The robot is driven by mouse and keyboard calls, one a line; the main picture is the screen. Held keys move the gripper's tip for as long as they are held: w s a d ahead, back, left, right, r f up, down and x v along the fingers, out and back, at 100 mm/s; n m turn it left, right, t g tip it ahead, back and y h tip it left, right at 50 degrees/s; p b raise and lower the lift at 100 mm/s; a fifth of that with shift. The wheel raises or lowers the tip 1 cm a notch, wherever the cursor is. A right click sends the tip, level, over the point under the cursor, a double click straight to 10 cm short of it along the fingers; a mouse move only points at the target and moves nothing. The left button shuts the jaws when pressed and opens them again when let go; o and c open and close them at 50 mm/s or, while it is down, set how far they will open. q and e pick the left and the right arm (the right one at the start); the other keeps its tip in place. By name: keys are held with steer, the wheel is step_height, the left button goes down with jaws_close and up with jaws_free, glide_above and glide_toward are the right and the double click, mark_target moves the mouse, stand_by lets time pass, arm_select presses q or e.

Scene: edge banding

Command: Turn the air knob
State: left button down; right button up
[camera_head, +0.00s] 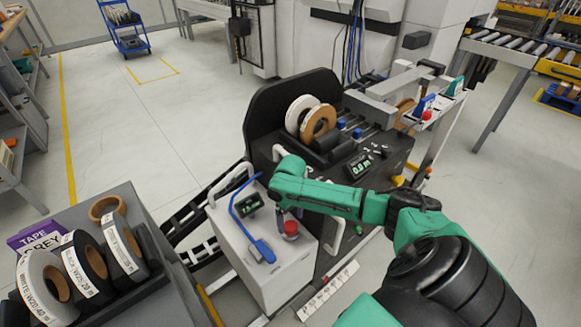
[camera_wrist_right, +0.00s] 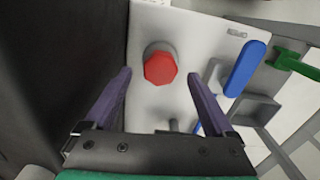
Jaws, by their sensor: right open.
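A red faceted knob (camera_head: 291,229) sits on the top of a white machine box (camera_head: 262,283). In the right wrist view the red knob (camera_wrist_right: 159,68) is on the light panel, between the lines of my fingers. My right gripper (camera_head: 282,212) is over the box, next to the knob. Its two purple fingers (camera_wrist_right: 160,76) are spread, one on each side of the knob, with nothing held. I cannot tell whether the tips touch the panel. My left gripper is not in view.
A dark machine (camera_head: 262,122) with tape rolls stands behind. More tape rolls sit on a grey bench (camera_head: 127,190) at the left. Open floor lies at the upper left.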

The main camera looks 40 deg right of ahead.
mark_target(290, 227)
step_height(290, 227, down, 3)
steer(key=shift+r, duration=0.15)
steer(key=c, duration=1.4)
steer(key=shift+r+n+p, duration=0.2)
steer(key=shift+n+p, duration=0.6)
steer(key=shift+n, duration=0.2)
steer(key=shift+n+p, duration=0.75)
steer(key=shift+n, duration=0.45)
steer(key=n+p, duration=0.1)
steer(key=n, duration=0.2)
steer(key=shift+f+n, duration=0.1)
steer(key=shift+n, duration=0.2)
steer(key=shift+w+n+p, duration=0.1)
steer(key=shift+n+p, duration=0.3)
steer(key=shift+n, duration=1.5)
